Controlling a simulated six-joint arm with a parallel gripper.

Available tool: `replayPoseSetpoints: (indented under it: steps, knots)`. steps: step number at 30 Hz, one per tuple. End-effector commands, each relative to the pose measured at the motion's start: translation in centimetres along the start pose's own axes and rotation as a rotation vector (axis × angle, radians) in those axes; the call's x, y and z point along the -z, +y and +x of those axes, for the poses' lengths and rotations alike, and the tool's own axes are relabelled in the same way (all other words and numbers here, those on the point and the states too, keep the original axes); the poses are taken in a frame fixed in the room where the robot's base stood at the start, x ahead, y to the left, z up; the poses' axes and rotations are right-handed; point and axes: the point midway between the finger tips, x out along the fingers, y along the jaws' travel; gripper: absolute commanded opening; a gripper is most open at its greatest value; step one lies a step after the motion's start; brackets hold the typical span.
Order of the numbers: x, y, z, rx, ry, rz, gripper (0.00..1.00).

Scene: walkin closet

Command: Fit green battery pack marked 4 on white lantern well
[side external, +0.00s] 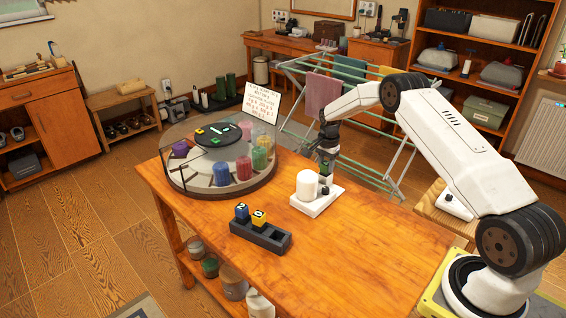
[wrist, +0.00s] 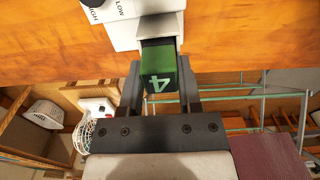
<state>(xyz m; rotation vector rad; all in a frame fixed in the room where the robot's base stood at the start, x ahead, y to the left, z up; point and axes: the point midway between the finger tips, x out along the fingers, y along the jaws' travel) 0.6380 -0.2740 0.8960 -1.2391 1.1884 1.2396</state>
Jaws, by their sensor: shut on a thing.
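The green battery pack marked 4 (wrist: 160,75) is held between the two fingers of my gripper (wrist: 159,88). In the side view my gripper (side external: 325,172) points down at the back right of the white lantern (side external: 307,186), over its flat base (side external: 313,206). In the wrist view the far end of the pack is at the mouth of the well in the white lantern housing (wrist: 122,35), between its pale walls. How deep the pack sits cannot be told. The lantern stands upright on the table.
A dark rack (side external: 272,241) in front holds a blue pack (side external: 241,211) and a yellow pack (side external: 259,217). A round clear-sided carousel (side external: 180,181) with coloured cylinders stands left. A drying rack (side external: 360,118) is behind. The table's right front (side external: 350,270) is clear.

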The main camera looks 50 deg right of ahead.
Motion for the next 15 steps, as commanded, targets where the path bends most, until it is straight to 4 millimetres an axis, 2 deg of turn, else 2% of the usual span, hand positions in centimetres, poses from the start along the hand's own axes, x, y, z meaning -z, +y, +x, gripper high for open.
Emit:
replayPoseSetpoints:
  steps: [1, 2, 3, 5, 6, 15]
  knots:
    - [0.01, -0.02, -0.03, 0.001, 0.0, 0.0, 0.0]
    - [0.01, -0.02, -0.03, 0.0, 0.0, 0.0, 0.5]
    - [0.01, -0.01, -0.03, 0.0, 0.0, 0.0, 0.63]
    - [0.01, -0.01, -0.03, 0.0, 0.0, 0.0, 0.82]
    - [0.01, -0.01, -0.03, 0.0, 0.0, 0.0, 0.85]
    - [-0.01, 0.01, -0.03, 0.0, 0.0, 0.0, 0.85]
